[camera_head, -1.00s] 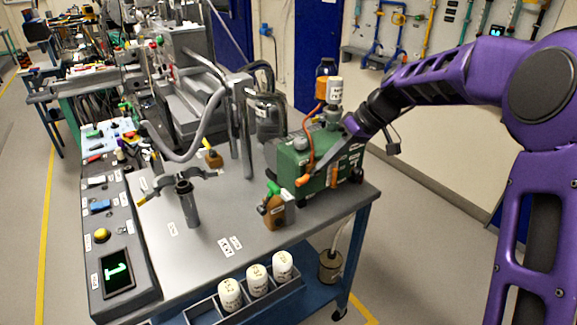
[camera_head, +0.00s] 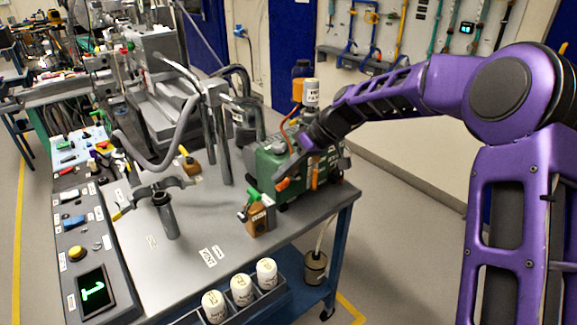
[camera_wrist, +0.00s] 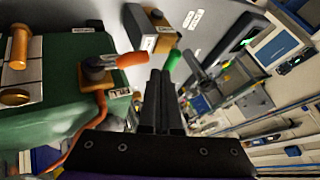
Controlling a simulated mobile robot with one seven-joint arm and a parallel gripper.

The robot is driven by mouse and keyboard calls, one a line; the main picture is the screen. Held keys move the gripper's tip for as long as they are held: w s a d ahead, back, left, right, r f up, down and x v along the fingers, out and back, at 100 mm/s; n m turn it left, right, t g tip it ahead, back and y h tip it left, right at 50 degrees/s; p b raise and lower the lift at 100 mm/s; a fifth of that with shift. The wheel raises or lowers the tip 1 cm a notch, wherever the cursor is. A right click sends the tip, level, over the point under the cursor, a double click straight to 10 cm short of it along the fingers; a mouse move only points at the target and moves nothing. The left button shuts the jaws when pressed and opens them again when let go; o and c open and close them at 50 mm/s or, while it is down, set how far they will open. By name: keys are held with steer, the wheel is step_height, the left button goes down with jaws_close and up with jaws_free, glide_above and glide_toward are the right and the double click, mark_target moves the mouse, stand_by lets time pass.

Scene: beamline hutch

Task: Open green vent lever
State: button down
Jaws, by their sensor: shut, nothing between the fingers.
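The green vent lever (camera_head: 252,199) sits on top of a small brown valve block (camera_head: 258,221) at the front right of the bench. In the wrist view the green lever (camera_wrist: 174,61) shows just beyond and right of my fingertips, with part of it hidden behind them; the brown block (camera_wrist: 163,27) is further up. My gripper (camera_head: 281,171) is in front of the green pump box, above and right of the lever. In the wrist view its fingers (camera_wrist: 161,72) are together and hold nothing. I cannot tell whether they touch the lever.
The green pump box (camera_head: 268,168) stands right beside the valve block. An orange-handled valve (camera_wrist: 132,59) is close left of my fingers. A grey upright post (camera_head: 166,215) stands left on the bench (camera_head: 190,262). White bottles (camera_head: 241,289) stand in a lower tray.

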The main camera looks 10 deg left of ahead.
steer(key=x, duration=0.5)
steer(key=shift+a, duration=0.1)
stand_by(0.3)
